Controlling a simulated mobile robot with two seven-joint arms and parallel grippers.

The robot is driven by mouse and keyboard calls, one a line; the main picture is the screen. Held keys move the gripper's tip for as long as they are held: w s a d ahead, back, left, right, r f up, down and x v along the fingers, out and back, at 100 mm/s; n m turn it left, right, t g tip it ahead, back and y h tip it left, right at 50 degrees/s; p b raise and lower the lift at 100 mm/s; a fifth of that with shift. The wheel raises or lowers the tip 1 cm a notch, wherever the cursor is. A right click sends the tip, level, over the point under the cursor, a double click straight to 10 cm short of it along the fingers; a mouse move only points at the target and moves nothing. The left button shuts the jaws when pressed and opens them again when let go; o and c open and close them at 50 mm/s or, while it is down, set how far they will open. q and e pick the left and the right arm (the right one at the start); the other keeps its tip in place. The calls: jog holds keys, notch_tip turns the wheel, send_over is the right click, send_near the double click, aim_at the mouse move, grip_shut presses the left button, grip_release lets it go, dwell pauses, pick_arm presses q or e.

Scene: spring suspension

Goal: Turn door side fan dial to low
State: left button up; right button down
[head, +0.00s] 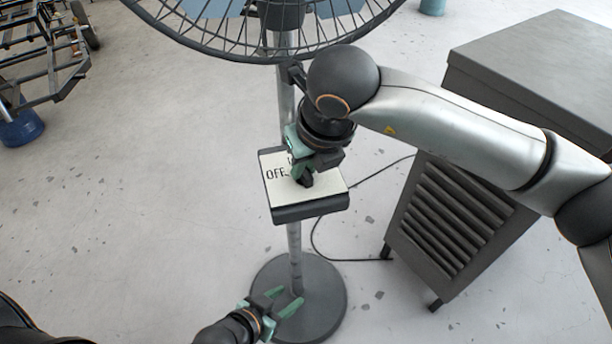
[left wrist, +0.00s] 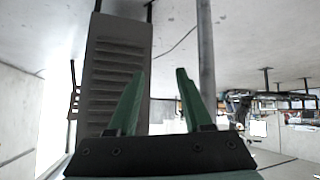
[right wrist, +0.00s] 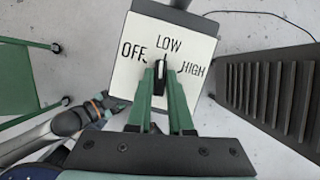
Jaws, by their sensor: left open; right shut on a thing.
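The fan's control box (head: 312,208) is on the stand pole below the fan. Its white panel reads OFF, LOW and HIGH in the right wrist view. The black dial (right wrist: 160,77) sits below LOW, its white mark pointing up toward LOW. My right gripper (right wrist: 161,82) is shut on the dial, a finger on each side; in the head view the right gripper (head: 304,172) hides part of the panel. My left gripper (head: 295,299) is open and empty, low over the fan's round base (head: 330,272). Its fingers are apart in the left wrist view.
The fan's pole (head: 293,240) rises from the base, with the caged fan (head: 285,55) above. A grey louvred cabinet (head: 440,215) stands at right, a dark cable on the floor beside it. A metal frame cart (head: 45,60) is at far left. The floor at left is open.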

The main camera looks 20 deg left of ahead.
jog(key=shift+f+m+b, duration=0.15)
jog(key=shift+m+b, duration=0.35)
jog(key=shift+m, duration=0.1)
pick_arm(q)
jog(key=shift+s+a+f+b, duration=0.25)
jog(key=shift+f, duration=0.35)
jog(key=shift+s+a+f+b, duration=0.2)
jog(key=shift+a+f, duration=0.05)
jog(key=shift+f, duration=0.35)
pick_arm(e)
jog(key=shift+m+h, duration=0.4)
jog(key=shift+m, duration=0.1)
pick_arm(q)
jog(key=shift+w+r, duration=0.1)
pick_arm(e)
jog(key=c, duration=0.8)
grip_release()
jog(key=shift+t, duration=0.3)
pick_arm(q)
jog(key=shift+a, duration=0.1)
pick_arm(e)
jog(key=shift+r, duration=0.2)
